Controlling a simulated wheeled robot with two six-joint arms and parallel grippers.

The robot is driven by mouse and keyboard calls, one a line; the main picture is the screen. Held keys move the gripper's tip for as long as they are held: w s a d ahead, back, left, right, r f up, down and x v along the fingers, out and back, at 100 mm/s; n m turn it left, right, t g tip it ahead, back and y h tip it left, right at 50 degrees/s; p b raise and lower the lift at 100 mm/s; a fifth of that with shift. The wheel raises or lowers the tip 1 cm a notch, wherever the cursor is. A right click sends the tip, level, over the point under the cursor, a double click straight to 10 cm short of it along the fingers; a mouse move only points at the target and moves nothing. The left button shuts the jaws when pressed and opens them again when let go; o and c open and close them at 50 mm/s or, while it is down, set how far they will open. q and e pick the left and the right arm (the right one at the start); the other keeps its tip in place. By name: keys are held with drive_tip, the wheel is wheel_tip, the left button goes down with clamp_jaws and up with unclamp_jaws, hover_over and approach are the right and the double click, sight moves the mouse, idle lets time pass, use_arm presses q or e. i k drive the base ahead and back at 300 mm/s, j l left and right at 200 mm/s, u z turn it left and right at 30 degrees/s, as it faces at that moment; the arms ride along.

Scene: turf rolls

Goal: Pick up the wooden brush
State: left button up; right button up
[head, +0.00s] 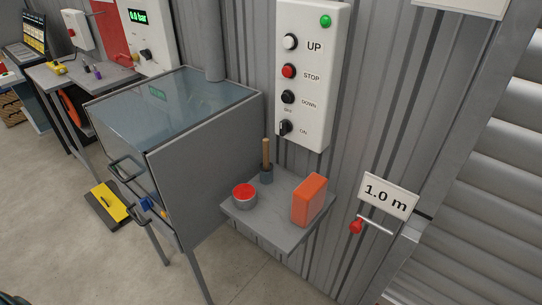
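The likely wooden brush shows as an upright brown wooden handle (266,153). Its lower end is in or on a small dark grey cup-like base (266,176); bristles cannot be made out. It stands at the back of a small grey wall shelf (270,234). Neither of my grippers can be made out in the head view. A dark shape at the bottom left corner is too cut off to identify.
A red-filled tin (244,195) and an orange block (309,200) share the shelf. A grey cabinet (196,170) with a glass top stands left of it. A control panel (305,75) hangs above; a red-knobbed lever (357,226) sits right.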

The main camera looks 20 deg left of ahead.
sight(266, 143)
drive_tip(key=z, duration=2.55)
drive_tip(key=u, duration=3.2)
drive_tip(key=i+j+z, duration=0.15)
drive_tip(key=j, duration=0.2)
drive_tip(key=i+j+z, duration=0.1)
drive_tip(key=j, duration=0.3)
drive_tip(key=i+j+z, duration=0.15)
drive_tip(key=j, duration=0.25)
drive_tip(key=i+j+z, duration=0.1)
drive_tip(key=j, duration=0.3)
